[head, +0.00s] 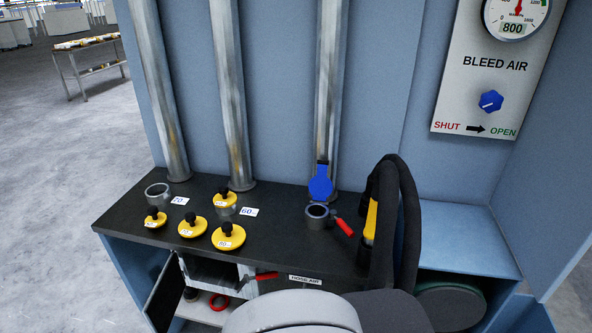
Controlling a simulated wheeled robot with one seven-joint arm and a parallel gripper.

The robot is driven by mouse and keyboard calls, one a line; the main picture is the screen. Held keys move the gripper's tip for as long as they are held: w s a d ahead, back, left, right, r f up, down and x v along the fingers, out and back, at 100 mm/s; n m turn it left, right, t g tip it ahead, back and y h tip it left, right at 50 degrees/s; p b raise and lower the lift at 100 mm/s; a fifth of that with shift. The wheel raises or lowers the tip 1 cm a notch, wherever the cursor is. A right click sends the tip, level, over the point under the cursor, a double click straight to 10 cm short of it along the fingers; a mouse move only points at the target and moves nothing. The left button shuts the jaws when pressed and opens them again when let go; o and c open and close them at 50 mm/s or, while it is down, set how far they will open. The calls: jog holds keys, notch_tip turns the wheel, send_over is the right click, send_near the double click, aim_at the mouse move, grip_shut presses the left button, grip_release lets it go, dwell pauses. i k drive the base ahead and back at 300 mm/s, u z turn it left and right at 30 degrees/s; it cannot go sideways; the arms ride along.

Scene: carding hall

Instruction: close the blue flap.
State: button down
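The port's mouth is uncovered, so the flap is open. A red lever (343,227) sticks out to the right of the port. A rounded grey part at the bottom edge looks like my own arm.
A bleed-air panel (495,85) hangs on the wall.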

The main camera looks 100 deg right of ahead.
aim_at(320, 186)
jog(key=z, duration=0.75)
jog(key=i, duration=0.95)
jog(key=z, duration=0.9)
